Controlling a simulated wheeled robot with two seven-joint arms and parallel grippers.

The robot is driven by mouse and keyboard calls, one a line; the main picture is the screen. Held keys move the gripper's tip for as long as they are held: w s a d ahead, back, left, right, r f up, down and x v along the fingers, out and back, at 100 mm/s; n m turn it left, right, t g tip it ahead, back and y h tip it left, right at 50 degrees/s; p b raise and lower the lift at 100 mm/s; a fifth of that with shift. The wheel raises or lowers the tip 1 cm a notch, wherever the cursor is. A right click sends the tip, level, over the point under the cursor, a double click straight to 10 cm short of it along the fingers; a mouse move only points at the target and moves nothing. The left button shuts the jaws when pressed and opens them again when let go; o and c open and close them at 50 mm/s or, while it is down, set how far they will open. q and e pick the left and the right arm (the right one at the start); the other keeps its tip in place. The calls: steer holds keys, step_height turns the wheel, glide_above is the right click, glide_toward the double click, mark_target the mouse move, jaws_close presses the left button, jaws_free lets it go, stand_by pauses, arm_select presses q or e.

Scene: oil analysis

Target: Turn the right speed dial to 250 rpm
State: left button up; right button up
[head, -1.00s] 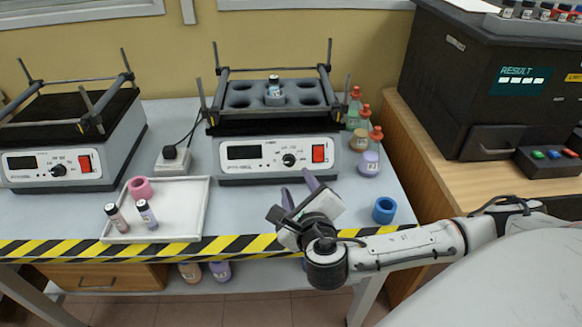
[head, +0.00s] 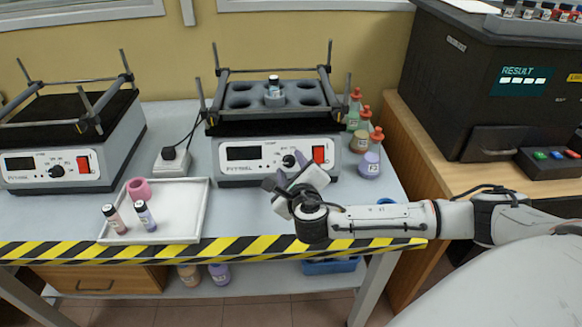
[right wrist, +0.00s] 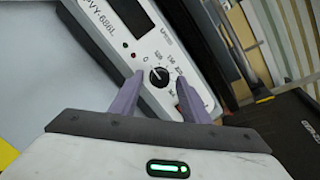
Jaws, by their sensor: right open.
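The right shaker (head: 262,180) stands at the back of the table, with a dark display, a black speed dial (head: 289,161) and a red switch (head: 319,154) on its front. My right gripper (head: 284,172) is at this front panel, open. In the right wrist view, the dial (right wrist: 159,76) lies between the two purple-grey fingers (right wrist: 155,95), one on each side, with gaps visible. The dial's white pointer shows, but its reading is too small to tell. A vial (head: 274,86) stands in the shaker's rack. My left gripper is not in view.
A second shaker (head: 62,172) stands at the left. A white tray (head: 180,222) holds two vials and a pink ring. Several bottles (head: 369,163) stand right of the right shaker. A striped edge (head: 215,248) runs along the table front.

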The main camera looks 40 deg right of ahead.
steer(key=c, duration=1.1)
steer(key=shift+o, duration=0.2)
